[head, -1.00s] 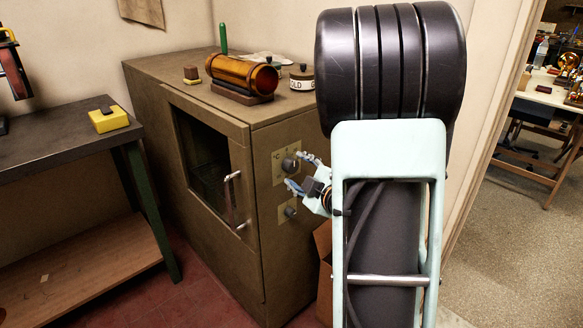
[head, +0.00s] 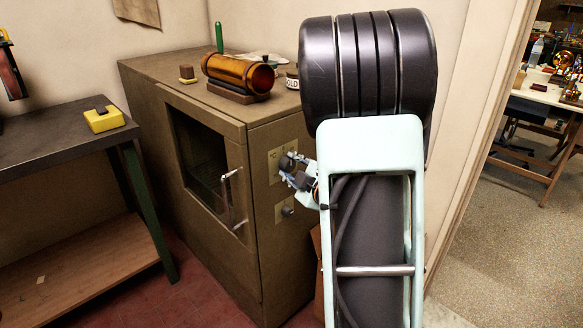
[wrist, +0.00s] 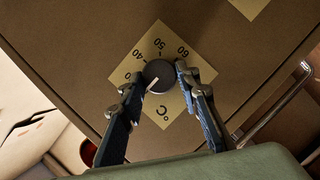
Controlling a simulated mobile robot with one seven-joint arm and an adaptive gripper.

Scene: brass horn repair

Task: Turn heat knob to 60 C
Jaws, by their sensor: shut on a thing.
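The heat knob (wrist: 158,76) is round and dark, on a tan plate (wrist: 160,122) marked °C with 40, 50 and 60 around it. Its pale pointer line slants to the lower left in the wrist view, away from the 60. My gripper (wrist: 158,74) has one finger on each side of the knob and is shut on it. In the head view my gripper (head: 293,170) is at the upper plate (head: 272,170) on the brown oven's right face, and the fingers partly hide the knob.
The oven (head: 150,130) has a closed windowed door with a metal handle (head: 227,200), which also shows near the fingers in the wrist view (wrist: 275,105). A second knob (head: 287,211) sits below. An amber cylinder (head: 235,72) lies on top. A bench (head: 60,145) stands left.

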